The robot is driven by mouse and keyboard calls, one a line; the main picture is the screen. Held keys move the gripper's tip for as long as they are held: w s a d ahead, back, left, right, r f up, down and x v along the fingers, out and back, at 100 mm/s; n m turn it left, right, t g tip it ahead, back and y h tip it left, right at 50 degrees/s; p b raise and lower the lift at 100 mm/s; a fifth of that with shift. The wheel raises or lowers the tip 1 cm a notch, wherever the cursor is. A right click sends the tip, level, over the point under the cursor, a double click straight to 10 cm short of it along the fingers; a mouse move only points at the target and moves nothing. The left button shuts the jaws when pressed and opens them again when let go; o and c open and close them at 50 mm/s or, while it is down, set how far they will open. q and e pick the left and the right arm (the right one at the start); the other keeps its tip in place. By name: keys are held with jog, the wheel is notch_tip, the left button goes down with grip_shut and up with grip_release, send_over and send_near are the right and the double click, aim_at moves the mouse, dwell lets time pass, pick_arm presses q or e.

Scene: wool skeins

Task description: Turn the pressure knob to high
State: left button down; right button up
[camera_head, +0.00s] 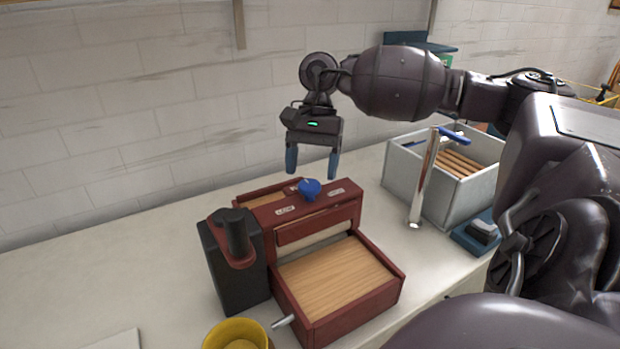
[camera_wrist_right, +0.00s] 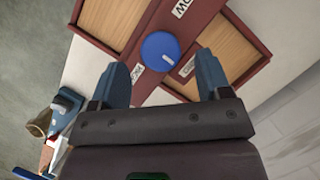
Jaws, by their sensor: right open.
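The blue pressure knob (camera_head: 309,189) sits on top of a dark red wooden machine (camera_head: 337,328), between small white labels. In the right wrist view the knob (camera_wrist_right: 160,52) is a round blue disc with a white pointer line, and one label near it reads "LOW". My right gripper (camera_head: 312,172) is open and empty, pointing down above and slightly behind the knob. In the wrist view its two blue fingers (camera_wrist_right: 165,80) are spread, with the knob just beyond the gap between them. My left gripper does not show.
A black device with a dark red collar (camera_head: 237,275) stands left of the machine. A yellow cup (camera_head: 236,332) is at the front. A grey crate (camera_head: 462,195) with wooden rods and a shiny metal post (camera_head: 424,180) stand to the right.

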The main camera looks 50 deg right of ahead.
aim_at(308, 187)
jog(key=shift+x, duration=1.35)
jog(key=c, duration=0.9)
